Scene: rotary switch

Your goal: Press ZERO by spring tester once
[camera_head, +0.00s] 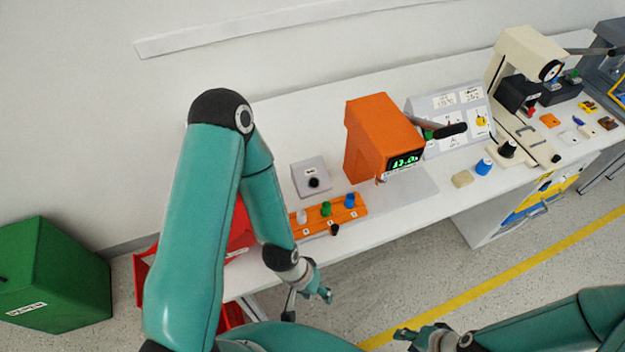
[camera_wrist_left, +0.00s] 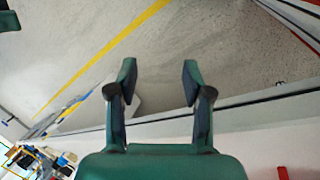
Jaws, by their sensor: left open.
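An orange tester (camera_head: 375,140) with a lit green display stands on the white bench. Left of it is a small grey box (camera_head: 311,172) with a black round button (camera_head: 314,183); its label is too small to read. I cannot tell for sure which part is ZERO. My left gripper (camera_head: 310,303) is in front of and below the bench edge, apart from the box. In the left wrist view its fingers (camera_wrist_left: 158,82) are spread with nothing between them. My right gripper (camera_head: 418,334) is low at the bottom, over the floor; its opening is unclear.
An orange strip (camera_head: 336,225) with white, green and blue pegs lies in front of the grey box. A grey sloped panel (camera_head: 455,112) and a cream press (camera_head: 525,62) stand to the right. A red bin is partly behind my left arm. A green bin (camera_head: 50,275) stands left.

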